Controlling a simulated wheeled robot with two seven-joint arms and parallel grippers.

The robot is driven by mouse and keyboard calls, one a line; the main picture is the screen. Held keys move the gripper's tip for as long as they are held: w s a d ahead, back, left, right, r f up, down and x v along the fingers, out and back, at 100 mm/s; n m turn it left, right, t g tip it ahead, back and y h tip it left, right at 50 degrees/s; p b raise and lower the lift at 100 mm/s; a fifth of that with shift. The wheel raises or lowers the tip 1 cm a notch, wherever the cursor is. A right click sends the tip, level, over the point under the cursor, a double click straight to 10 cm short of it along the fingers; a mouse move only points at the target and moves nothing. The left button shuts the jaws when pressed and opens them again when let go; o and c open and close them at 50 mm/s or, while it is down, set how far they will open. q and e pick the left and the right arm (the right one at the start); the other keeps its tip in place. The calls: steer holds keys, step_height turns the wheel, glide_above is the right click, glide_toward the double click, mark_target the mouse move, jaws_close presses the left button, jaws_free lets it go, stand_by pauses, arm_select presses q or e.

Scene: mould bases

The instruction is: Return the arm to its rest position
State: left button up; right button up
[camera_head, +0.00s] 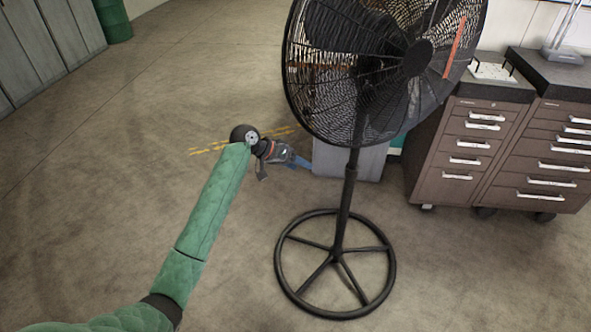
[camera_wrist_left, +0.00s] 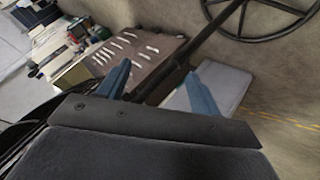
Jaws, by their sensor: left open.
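My left arm reaches in from the lower left of the head view, in a green quilted sleeve. My left gripper (camera_head: 302,163) is at its end, left of the fan's pole and in front of a light grey box. In the left wrist view, the two blue fingers of my left gripper (camera_wrist_left: 160,85) stand wide apart with nothing held between them. Its far finger is partly hard to make out in the head view. My right arm and gripper are not in view.
A large black pedestal fan (camera_head: 345,190) stands on a round base close to the gripper. The grey box (camera_head: 350,163) is behind its pole. Brown drawer cabinets (camera_head: 465,145) stand at the right, grey lockers (camera_head: 45,45) at the upper left. The left floor is clear.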

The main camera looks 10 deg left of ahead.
arm_select(q)
steer(key=shift+s+f, duration=0.4)
steer(key=shift+f, duration=0.1)
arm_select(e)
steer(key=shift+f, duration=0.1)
arm_select(q)
steer(key=shift+w, duration=0.1)
